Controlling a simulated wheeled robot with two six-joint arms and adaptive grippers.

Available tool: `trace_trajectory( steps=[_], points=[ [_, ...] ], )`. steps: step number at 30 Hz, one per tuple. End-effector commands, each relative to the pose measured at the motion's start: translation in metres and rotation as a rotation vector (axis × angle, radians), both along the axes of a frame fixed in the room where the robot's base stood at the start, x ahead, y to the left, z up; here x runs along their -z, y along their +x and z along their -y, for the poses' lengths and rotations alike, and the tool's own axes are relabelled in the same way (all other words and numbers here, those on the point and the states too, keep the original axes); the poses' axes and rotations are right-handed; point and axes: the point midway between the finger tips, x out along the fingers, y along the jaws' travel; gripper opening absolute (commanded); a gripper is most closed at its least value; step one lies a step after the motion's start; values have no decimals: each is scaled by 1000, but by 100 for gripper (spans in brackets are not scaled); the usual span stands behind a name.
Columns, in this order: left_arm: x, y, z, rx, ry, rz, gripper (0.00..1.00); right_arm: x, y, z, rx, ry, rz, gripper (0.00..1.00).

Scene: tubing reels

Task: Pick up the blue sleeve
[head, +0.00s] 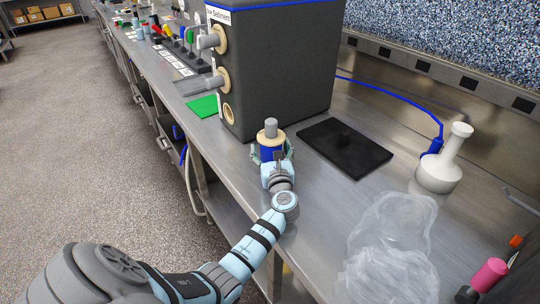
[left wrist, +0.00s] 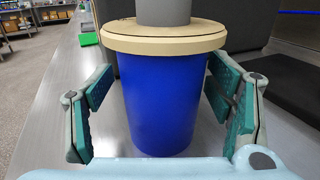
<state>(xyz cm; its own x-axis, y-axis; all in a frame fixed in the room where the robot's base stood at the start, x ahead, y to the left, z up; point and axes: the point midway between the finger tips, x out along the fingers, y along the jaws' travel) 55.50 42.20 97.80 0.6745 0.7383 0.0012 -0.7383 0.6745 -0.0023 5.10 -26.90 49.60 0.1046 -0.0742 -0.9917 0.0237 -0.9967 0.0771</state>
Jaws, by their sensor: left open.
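The blue sleeve (head: 267,154) is a plain blue cylinder topped by a beige flange and a grey stub. It stands upright on the steel bench, close to the bench's left edge and in front of the dark box. In the left wrist view the blue sleeve (left wrist: 165,105) fills the middle. My left gripper (head: 272,157) is open around it. Its green-padded fingers are on either side, with a visible gap at the left; contact at the right is hard to tell. The flange is above the fingers. My right gripper is out of view.
A dark box (head: 275,75) with beige-flanged grey spools on its side stands behind. A black plate (head: 345,147) lies right of the sleeve. A white flask (head: 441,165) and clear crumpled film (head: 390,245) are farther right. A green sheet (head: 203,106) lies beyond.

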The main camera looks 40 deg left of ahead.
Motion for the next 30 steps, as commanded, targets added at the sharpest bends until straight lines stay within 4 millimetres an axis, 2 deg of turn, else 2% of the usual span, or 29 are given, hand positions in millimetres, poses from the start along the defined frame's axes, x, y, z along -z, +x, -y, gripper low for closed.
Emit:
trace_trajectory(
  steps=[5,15,23,26,30],
  points=[
    [-1,0,-1,-1,-1,-1,74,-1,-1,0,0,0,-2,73],
    [-1,0,0,0,0,0,21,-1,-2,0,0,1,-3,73],
    [-7,1,1,1,-1,2,21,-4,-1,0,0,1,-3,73],
    [-27,1,1,1,0,4,21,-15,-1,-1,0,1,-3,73],
    [-66,1,1,1,2,6,21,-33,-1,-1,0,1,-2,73]
  ],
)
